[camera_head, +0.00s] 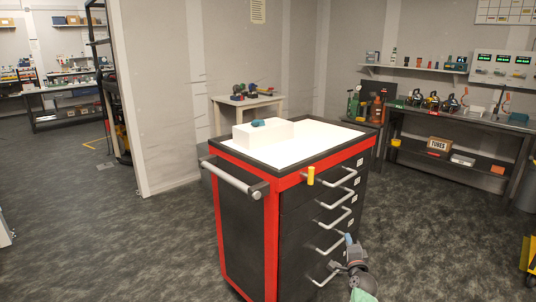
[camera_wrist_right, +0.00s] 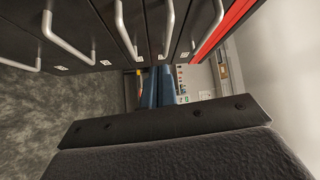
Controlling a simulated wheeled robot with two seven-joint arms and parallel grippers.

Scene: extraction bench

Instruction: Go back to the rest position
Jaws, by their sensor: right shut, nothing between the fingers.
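My right gripper (camera_head: 349,240) is low at the right front of a black and red drawer cart, beside its lower drawer handles. Its blue fingers (camera_wrist_right: 157,88) are together with nothing between them in the right wrist view. The black cart (camera_head: 243,223) has red edges and a column of silver drawer handles (camera_head: 331,220), which also show in the wrist view (camera_wrist_right: 168,30). I cannot tell from the head view how close the gripper is to the handles. My left gripper is not in view.
A white block (camera_head: 263,134) with a teal object (camera_head: 258,123) on it stands on the cart top. A yellow item (camera_head: 311,176) is at the cart's front edge. A small table (camera_head: 249,102) and a long workbench (camera_head: 450,129) stand behind. Floor (camera_head: 110,240) left of the cart is clear.

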